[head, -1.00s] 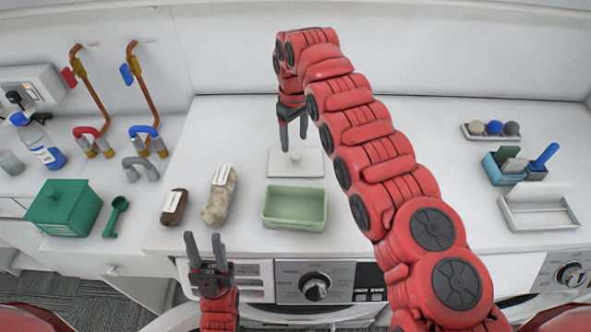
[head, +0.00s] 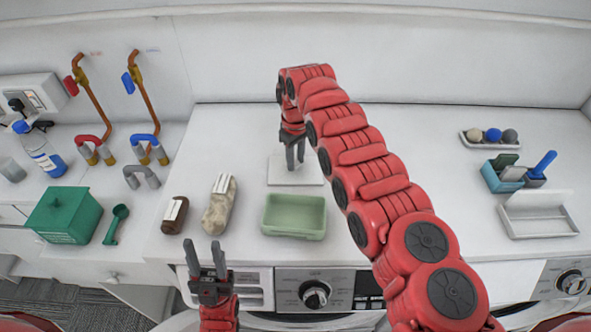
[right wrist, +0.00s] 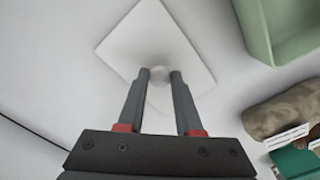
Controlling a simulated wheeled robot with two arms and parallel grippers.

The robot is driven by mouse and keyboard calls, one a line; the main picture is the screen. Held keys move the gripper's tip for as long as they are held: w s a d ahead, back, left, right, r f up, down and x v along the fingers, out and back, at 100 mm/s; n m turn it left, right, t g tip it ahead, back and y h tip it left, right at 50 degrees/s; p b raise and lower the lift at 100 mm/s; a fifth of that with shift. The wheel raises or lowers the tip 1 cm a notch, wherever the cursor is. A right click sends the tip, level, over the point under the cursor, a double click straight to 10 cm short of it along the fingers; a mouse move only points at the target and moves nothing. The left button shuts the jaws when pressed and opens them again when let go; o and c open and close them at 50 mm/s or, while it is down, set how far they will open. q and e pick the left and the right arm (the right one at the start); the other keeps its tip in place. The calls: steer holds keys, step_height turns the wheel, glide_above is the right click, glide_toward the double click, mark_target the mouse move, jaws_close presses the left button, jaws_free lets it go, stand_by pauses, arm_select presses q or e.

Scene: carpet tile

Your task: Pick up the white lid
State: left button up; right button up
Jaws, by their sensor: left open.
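The white lid (head: 280,172) is a flat plate lying on the white counter behind the green tub. In the right wrist view the lid (right wrist: 130,45) shows with its round knob (right wrist: 159,75) at the middle. My right gripper (head: 295,166) points down over the lid. In the right wrist view its fingertips (right wrist: 160,72) are on either side of the knob; whether they touch it cannot be told. My left gripper (head: 205,242) is open and empty in front of the counter's front edge, away from the lid.
The pale green tub (head: 294,231) stands just in front of the lid. A stone-like object (head: 219,205) and a brown one (head: 174,216) lie to its left. A white tray (head: 540,225) and a blue holder (head: 505,178) stand at right. Counter beside the lid is clear.

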jaws_close()
